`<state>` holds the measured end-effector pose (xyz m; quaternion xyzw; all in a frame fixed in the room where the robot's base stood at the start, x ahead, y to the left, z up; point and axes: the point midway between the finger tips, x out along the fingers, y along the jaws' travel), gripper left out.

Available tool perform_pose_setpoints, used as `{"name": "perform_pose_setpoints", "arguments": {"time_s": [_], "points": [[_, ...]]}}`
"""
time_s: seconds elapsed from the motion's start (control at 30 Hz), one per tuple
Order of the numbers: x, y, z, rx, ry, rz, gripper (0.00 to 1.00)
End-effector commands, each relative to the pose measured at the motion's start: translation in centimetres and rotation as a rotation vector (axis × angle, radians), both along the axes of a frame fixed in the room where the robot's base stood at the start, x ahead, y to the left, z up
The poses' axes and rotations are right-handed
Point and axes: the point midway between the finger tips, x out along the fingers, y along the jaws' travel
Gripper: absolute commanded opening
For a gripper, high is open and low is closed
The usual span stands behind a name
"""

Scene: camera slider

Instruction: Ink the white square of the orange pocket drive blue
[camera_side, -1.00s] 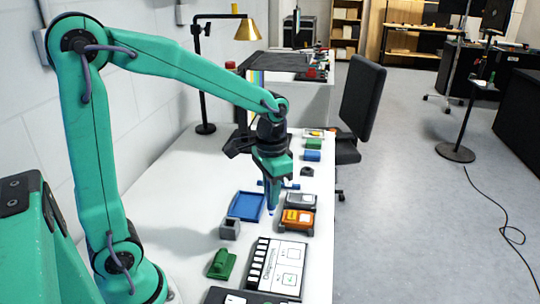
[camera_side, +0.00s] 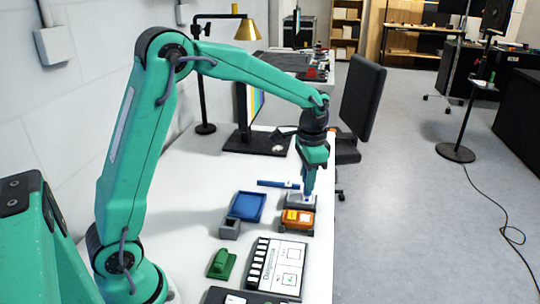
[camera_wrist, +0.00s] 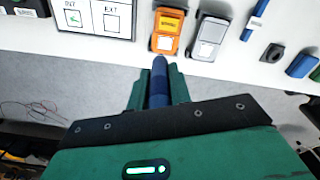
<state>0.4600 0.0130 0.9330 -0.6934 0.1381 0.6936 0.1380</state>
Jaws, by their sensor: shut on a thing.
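The orange pocket drive (camera_side: 297,221) lies on the white table near its right edge in the side view. The wrist view shows the drive (camera_wrist: 166,27) with a yellow label and a white square (camera_wrist: 165,43) at its lower end. My gripper (camera_side: 311,178) is shut on a blue marker (camera_wrist: 158,84), which points down. In the side view the marker's tip overlaps the grey drive (camera_side: 293,203), just behind the orange one. In the wrist view the tip is just below the orange drive's lower edge. I cannot tell the tip's height. No blue shows on the white square.
The grey drive sits close beside the orange one. A blue tray (camera_side: 234,212), a grey holder (camera_side: 229,230), a green block (camera_side: 221,264) and a printed card (camera_side: 272,275) lie nearby. A blue stick (camera_side: 277,184) lies behind. The table's right edge is close.

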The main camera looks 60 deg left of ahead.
Motion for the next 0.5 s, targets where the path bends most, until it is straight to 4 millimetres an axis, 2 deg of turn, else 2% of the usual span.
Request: {"name": "perform_pose_setpoints", "arguments": {"time_s": [0.27,0.5], "points": [[0.0,0.0,-0.1,0.000,0.000,0.001,0.00],[0.0,0.0,-1.1,0.000,0.000,0.001,0.00]]}}
